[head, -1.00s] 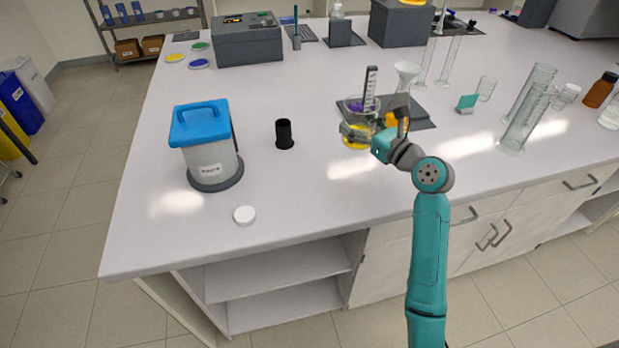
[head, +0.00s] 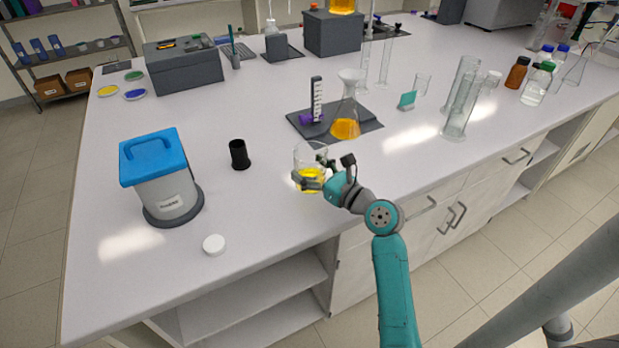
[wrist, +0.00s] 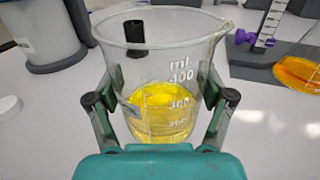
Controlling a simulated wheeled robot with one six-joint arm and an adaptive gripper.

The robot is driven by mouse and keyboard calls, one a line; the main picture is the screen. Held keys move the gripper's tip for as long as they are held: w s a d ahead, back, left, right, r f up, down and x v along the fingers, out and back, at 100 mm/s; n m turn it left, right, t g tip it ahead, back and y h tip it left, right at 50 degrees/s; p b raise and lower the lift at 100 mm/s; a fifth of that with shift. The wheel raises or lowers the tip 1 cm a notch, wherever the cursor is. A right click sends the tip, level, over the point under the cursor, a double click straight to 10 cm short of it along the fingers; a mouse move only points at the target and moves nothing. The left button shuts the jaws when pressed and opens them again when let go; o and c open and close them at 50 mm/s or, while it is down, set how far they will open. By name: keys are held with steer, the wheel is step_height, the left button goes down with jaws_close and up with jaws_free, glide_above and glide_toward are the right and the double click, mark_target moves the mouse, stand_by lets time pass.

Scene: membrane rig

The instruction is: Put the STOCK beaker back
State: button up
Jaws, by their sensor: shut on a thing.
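A clear glass beaker with yellow liquid (head: 311,178) is in my gripper (head: 318,182), near the front part of the bench in the head view. In the wrist view the beaker (wrist: 165,85) fills the middle, upright, with white graduation marks and a pour spout at upper right. My gripper's two fingers (wrist: 160,103) press on its sides. No STOCK label can be read on it. I cannot tell whether its base touches the bench.
A dark grey mat (head: 368,124) behind the beaker bears a flask of orange liquid (head: 346,118) and a small scaled stand (head: 316,100). A black cup (head: 239,154), a blue-lidded container (head: 165,180) and a white cap (head: 214,244) stand left. Glass cylinders (head: 462,98) stand right.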

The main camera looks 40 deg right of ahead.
mark_target(310, 178)
steer(key=shift+f, duration=1.5)
steer(key=shift+f, duration=0.15)
steer(key=o, duration=1.3)
steer(key=s, duration=1.2)
steer(key=shift+d, duration=0.2)
steer(key=shift+s, duration=0.1)
